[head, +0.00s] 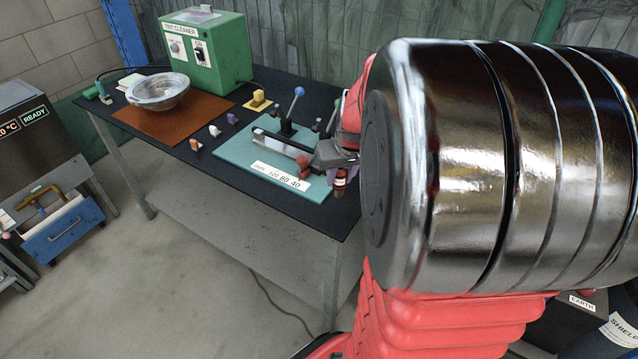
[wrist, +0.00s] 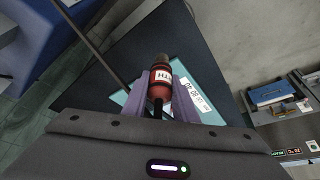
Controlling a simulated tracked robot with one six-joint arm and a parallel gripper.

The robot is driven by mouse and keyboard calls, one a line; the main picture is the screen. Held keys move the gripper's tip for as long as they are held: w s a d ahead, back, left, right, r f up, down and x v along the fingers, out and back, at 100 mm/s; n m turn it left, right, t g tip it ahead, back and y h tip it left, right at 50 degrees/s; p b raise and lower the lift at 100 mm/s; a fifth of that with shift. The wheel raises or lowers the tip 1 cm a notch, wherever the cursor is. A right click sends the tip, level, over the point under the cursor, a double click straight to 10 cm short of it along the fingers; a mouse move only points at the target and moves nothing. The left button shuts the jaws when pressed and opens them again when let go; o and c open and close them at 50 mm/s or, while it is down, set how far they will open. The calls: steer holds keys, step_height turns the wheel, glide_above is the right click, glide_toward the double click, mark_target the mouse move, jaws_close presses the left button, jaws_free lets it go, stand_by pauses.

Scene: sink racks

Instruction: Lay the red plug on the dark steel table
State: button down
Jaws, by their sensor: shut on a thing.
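The red plug (wrist: 160,78) has a white label with dark letters and a dark lower end. My gripper (wrist: 165,98) is shut on it, one pale purple finger on each side. In the head view the red plug (head: 340,180) shows small under my gripper (head: 341,170), at the right front part of the dark table (head: 280,88). My arm hides part of the gripper and the table's right end.
A teal board (head: 234,150) with a blue-knobbed lever (head: 298,91) lies beside my gripper. A brown mat (head: 135,119) with a metal bowl (head: 157,92), a green tint cleaner (head: 229,55) and several small coloured pieces are farther left. A strip of bare top runs along the front edge.

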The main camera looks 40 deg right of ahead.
mark_target(338, 196)
steer(key=shift+f, duration=1.7)
steer(key=shift+f, duration=1.85)
steer(key=shift+f, duration=0.15)
steer(key=c, duration=1.4)
jaws_free()
steer(key=shift+c, duration=0.2)
steer(key=v, duration=1.2)
